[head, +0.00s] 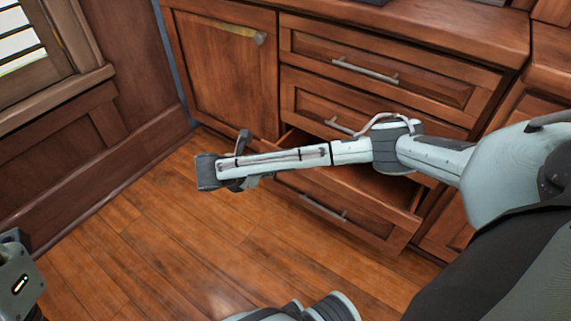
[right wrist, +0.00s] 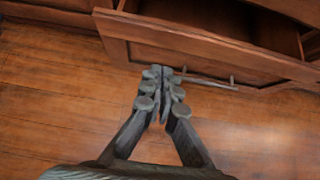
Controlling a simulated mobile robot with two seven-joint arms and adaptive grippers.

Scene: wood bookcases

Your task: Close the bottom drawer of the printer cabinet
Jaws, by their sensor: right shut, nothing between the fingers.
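The wood printer cabinet (head: 388,103) stands at the back in the head view. Its bottom drawer (head: 365,228) is pulled out, with part of its dark inside showing behind my right arm. The drawer front and its bar handle (head: 323,208) face the room. In the right wrist view, the drawer front (right wrist: 225,57) and handle (right wrist: 210,82) lie beyond the fingers. My right gripper (right wrist: 162,78) is shut and empty, with its tips near the handle's left end in that picture; contact cannot be told. Its fingertips are not clear in the head view. My left gripper is not in view.
The upper drawers (head: 392,72) and the left cabinet door (head: 222,72) are shut. A wood-panelled wall (head: 85,150) with a window runs along the left. The wood floor (head: 170,240) in front is clear. My right arm crosses in front of the open drawer.

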